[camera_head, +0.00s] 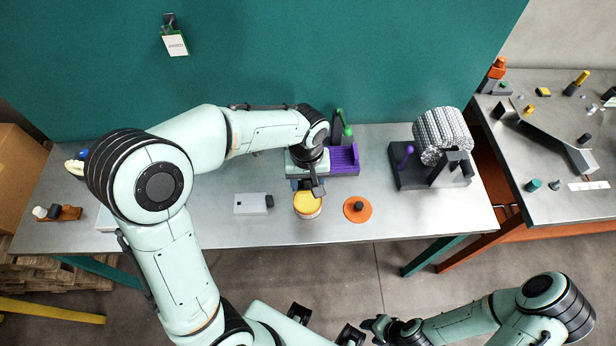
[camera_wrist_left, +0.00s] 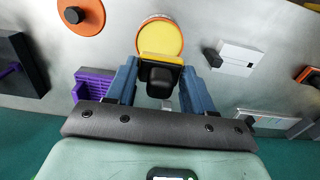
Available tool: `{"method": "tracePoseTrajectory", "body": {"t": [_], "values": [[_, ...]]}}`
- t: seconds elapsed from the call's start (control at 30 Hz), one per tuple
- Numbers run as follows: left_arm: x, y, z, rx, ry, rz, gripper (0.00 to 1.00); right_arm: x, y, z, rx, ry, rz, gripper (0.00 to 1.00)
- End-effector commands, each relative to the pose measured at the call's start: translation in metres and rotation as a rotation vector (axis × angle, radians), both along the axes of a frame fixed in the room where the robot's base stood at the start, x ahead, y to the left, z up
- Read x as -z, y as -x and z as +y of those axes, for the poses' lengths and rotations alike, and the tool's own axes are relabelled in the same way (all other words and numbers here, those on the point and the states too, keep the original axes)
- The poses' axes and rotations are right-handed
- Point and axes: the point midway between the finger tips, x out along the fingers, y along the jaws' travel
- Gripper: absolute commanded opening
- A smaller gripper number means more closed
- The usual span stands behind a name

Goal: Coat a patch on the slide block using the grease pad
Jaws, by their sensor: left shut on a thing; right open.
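My left gripper (camera_head: 309,188) is over the middle of the steel bench. In the left wrist view its blue fingers (camera_wrist_left: 160,85) are shut on the black handle of the grease pad (camera_wrist_left: 162,60), which has a yellow face. The pad is at the near edge of a round tin (camera_wrist_left: 158,36) with a yellow top; I cannot tell whether they touch. The tin (camera_head: 307,205) stands just below the gripper in the head view. A purple ribbed block (camera_head: 343,160) is behind, partly hidden by my arm; I cannot tell whether it is the slide block. My right gripper (camera_head: 374,324) is open, off the bench.
An orange disc with a black knob (camera_head: 357,209) lies right of the tin, and a pale grey block (camera_head: 250,204) lies left. A dark stand (camera_head: 415,178) with a ribbed roll (camera_head: 441,134) is at the right. Bare bench surface lies around the disc.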

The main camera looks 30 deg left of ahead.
Motion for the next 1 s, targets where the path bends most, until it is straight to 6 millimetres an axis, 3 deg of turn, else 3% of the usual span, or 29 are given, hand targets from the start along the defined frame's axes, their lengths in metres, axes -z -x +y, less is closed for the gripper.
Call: {"method": "tracePoseTrajectory", "body": {"t": [0.27,0.8,1.0], "values": [[0.009,0.001,0.0,0.0,0.0,0.001,0.28,0.006,0.004,0.0,0.0,0.0,0.004,0.48],[0.059,0.001,0.0,0.0,0.0,0.001,0.28,0.043,0.023,0.0,-0.001,0.0,0.027,0.48],[0.062,0.0,0.0,0.0,0.0,0.0,0.28,0.045,0.024,0.0,-0.001,-0.001,0.027,0.48]]}}
